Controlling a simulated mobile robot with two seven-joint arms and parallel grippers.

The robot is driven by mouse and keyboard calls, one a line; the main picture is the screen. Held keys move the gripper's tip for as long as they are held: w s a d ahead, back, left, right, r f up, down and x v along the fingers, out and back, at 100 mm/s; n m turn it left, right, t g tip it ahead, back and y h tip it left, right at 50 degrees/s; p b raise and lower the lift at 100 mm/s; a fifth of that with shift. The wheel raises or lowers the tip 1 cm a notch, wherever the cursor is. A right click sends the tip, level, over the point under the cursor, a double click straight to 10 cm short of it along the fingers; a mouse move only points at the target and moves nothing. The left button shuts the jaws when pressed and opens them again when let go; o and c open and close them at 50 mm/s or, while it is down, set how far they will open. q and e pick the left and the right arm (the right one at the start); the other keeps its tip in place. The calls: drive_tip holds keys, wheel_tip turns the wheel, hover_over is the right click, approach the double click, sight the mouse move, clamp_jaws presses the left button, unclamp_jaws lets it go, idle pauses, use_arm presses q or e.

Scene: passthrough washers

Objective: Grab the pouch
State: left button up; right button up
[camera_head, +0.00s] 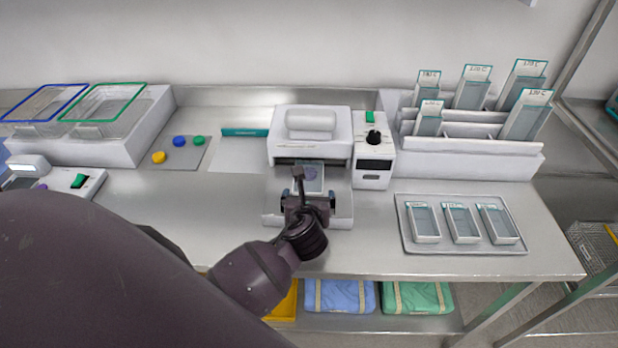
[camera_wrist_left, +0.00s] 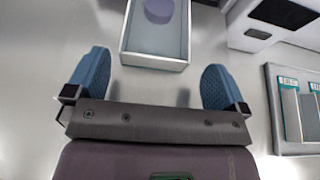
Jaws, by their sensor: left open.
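A clear pouch with pale edges and a round purple item inside lies at the front of the white sealing machine (camera_head: 310,135), partly hidden by my arm in the head view. In the left wrist view the pouch (camera_wrist_left: 152,52) is ahead of the fingers, with its near edge just beyond the gap between them. My left gripper (camera_head: 308,203) is at the machine's front shelf. In the left wrist view the left gripper (camera_wrist_left: 157,82) has its blue fingers spread wide, with nothing between them. My right gripper is not in view.
A tray (camera_head: 464,246) with several clear pouches lies at right. Behind it stands a white rack (camera_head: 470,143) of upright labelled pouches. A control box (camera_head: 374,160) adjoins the machine. At left are a grey mat (camera_head: 180,160) with coloured discs and framed bins (camera_head: 100,110).

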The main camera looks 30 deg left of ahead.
sight(308, 190)
use_arm(q)
drive_tip(key=shift+x, duration=2.35)
drive_tip(key=shift+s+a+r, duration=0.1)
drive_tip(key=shift+s+a, duration=0.05)
drive_tip(key=shift+c, duration=0.5)
drive_tip(key=c, duration=0.7)
